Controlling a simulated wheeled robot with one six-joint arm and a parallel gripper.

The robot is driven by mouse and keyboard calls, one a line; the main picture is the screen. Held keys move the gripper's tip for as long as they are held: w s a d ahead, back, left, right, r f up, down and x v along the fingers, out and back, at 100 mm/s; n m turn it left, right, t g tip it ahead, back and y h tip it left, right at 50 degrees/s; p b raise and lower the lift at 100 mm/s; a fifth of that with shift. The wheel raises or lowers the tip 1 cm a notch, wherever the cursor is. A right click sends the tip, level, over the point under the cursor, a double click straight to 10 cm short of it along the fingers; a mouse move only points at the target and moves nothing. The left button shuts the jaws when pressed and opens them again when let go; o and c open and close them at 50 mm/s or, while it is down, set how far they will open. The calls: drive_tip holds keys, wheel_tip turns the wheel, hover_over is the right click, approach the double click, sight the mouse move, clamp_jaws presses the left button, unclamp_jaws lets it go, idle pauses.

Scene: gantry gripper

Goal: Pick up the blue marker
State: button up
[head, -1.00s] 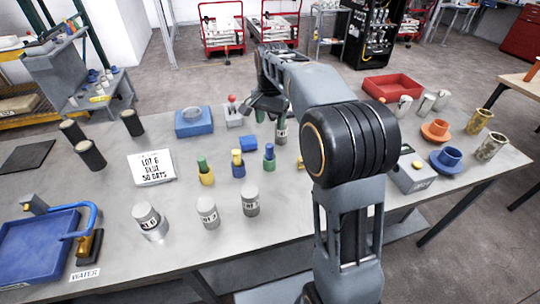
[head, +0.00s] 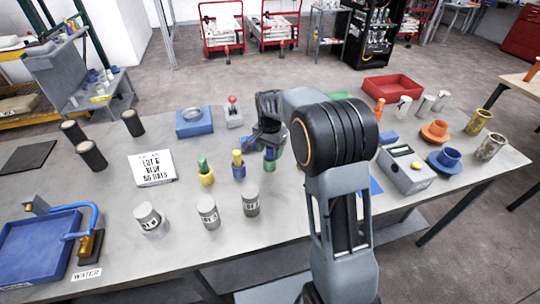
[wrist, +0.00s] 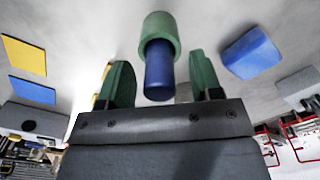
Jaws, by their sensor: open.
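The blue marker (head: 270,153) stands upright in a green cup-like holder (head: 270,165) on the grey table, at the right end of a row of small holders. In the wrist view the blue marker (wrist: 159,72) points toward my gripper, with the green holder (wrist: 160,32) around its far end. My gripper (head: 268,141) is low over it, pointing down. In the wrist view its green-tipped jaws (wrist: 161,75) are apart, one on each side of the marker, with gaps showing on both sides.
Beside it stand a blue holder with a yellow marker (head: 238,164) and a yellow holder with a green one (head: 205,171). Several labelled grey canisters (head: 208,212) stand in front. A blue block (wrist: 250,52) lies close by. A grey box (head: 406,170) is to the right.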

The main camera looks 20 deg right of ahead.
drive_tip(key=shift+f, duration=0.75)
drive_tip(key=c, duration=1)
